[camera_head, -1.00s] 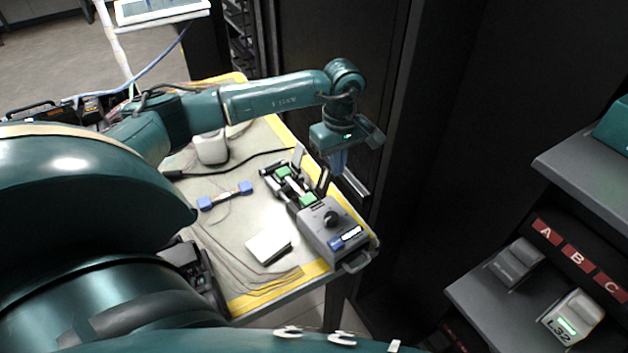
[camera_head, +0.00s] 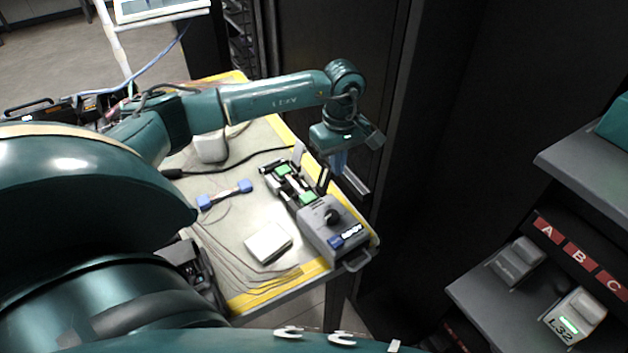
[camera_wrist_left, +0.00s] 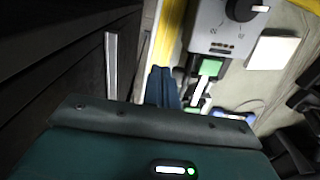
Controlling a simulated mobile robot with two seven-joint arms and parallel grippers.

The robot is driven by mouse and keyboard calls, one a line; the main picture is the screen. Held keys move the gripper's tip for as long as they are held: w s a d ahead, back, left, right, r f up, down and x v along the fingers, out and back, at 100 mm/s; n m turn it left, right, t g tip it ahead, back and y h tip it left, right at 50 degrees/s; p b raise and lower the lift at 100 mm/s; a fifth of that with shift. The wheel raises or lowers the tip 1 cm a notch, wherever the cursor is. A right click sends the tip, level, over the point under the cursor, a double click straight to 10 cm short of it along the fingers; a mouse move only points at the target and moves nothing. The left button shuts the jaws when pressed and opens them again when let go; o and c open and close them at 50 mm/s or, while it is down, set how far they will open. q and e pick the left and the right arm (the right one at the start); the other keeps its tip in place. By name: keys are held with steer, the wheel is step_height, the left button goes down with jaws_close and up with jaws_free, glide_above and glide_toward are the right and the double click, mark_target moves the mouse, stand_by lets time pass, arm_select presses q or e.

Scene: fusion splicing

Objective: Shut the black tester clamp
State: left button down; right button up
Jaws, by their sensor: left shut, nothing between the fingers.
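The grey tester (camera_head: 322,236) with a black knob sits at the near right end of the work table. It also shows at the top of the left wrist view (camera_wrist_left: 208,32). The black tester clamp (camera_head: 324,181) stands raised at the tester's far end, beside a green pad (camera_head: 307,198). My left gripper (camera_head: 338,170) is shut and empty, its blue fingers pointing down just right of the clamp. In the left wrist view the fingers (camera_wrist_left: 163,88) are together, beside the green pad (camera_wrist_left: 210,67). I cannot tell whether they touch the clamp. My right gripper is not in view.
A white box (camera_head: 268,243), a blue-ended piece (camera_head: 225,195) and loose fibres lie on the table (camera_head: 215,230). Dark cabinets stand close on the right.

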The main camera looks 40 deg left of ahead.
mark_target(325, 175)
arm_select(q)
steer(key=shift+f, duration=0.45)
steer(key=shift+s+a, duration=0.25)
steer(key=shift+s, duration=0.55)
steer(key=shift+s+a, duration=0.2)
steer(key=shift+s, duration=0.6)
steer(key=shift+s+a, duration=0.2)
steer(key=shift+s, duration=0.35)
steer(key=shift+s+a, duration=0.15)
steer(key=shift+s, duration=0.4)
steer(key=shift+r+p, duration=0.15)
steer(key=shift+p, duration=0.2)
step_height(325, 175, up, 7)
steer(key=w+p, duration=0.1)
steer(key=p, duration=0.2)
steer(key=shift+d+p, duration=0.2)
steer(key=shift+p, duration=0.2)
steer(key=shift+w, duration=0.1)
